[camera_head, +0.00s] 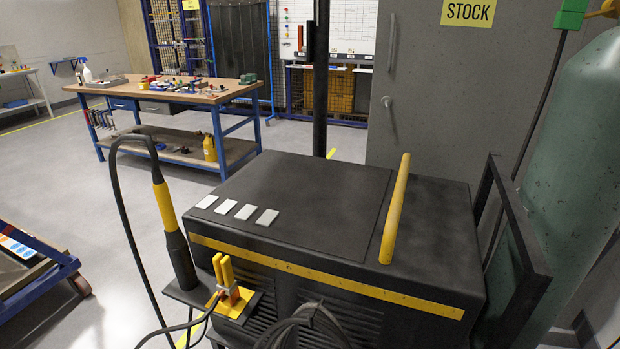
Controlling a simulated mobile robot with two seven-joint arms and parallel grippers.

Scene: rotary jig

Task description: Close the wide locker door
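A tall grey metal locker (440,110) stands at the back right, behind the black machine. The lower part of the locker is hidden by the machine. I cannot tell whether this face is a door standing open or shut. Neither of my grippers is in view.
A black welding machine (320,195) with a yellow bar fills the near middle. A green gas cylinder (575,150) stands at the right. A blue workbench (160,90) with tools stands at the back left.

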